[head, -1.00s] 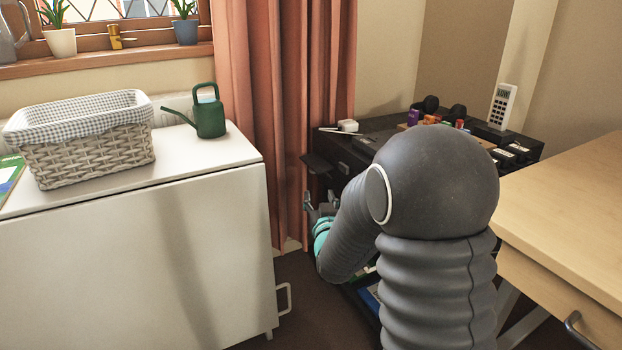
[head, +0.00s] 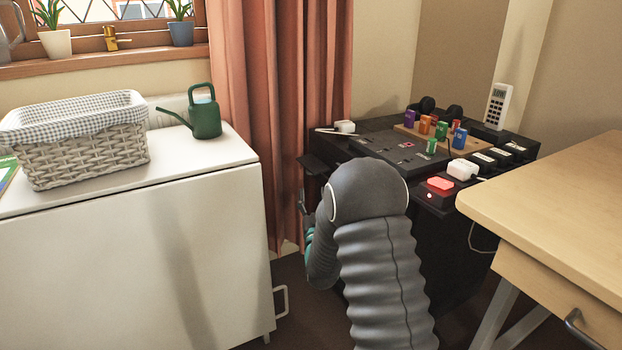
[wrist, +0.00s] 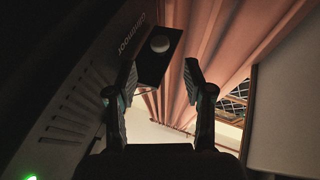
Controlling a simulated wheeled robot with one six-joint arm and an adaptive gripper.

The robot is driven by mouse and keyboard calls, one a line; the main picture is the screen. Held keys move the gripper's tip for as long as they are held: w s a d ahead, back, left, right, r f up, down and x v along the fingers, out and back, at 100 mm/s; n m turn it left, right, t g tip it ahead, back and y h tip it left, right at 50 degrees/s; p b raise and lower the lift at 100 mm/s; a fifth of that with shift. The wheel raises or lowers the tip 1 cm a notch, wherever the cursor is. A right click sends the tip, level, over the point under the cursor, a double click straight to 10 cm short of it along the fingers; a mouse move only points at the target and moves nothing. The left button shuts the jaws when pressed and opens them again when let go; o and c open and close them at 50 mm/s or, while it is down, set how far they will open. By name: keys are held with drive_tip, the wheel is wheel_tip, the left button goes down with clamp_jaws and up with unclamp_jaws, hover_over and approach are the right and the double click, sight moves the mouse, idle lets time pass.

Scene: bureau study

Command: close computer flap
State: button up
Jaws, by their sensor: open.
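The computer (head: 395,150) is a black box standing between the curtain and the wooden desk. Its flap (head: 318,163) looks like a small dark panel sticking out from its left front edge. In the wrist view the dark flap (wrist: 152,68), with a pale round spot on it, stands out from the computer's side (wrist: 85,85), beyond and partly behind the left finger. My gripper (wrist: 162,85) is open and empty, its fingers pointing toward the flap. In the head view my gripper (head: 306,212) is low beside the computer's left side, below the flap, partly hidden by my arm. I cannot tell whether it touches.
A pink curtain (head: 275,120) hangs close behind the flap. A white cabinet (head: 130,245) with a basket (head: 85,155) and a green watering can (head: 205,115) stands left. The wooden desk (head: 560,195) is close on the right. Several small coloured items stand on the computer.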

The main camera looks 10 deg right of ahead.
sight(313, 168)
drive_tip(key=x, duration=0.7)
clamp_jaws()
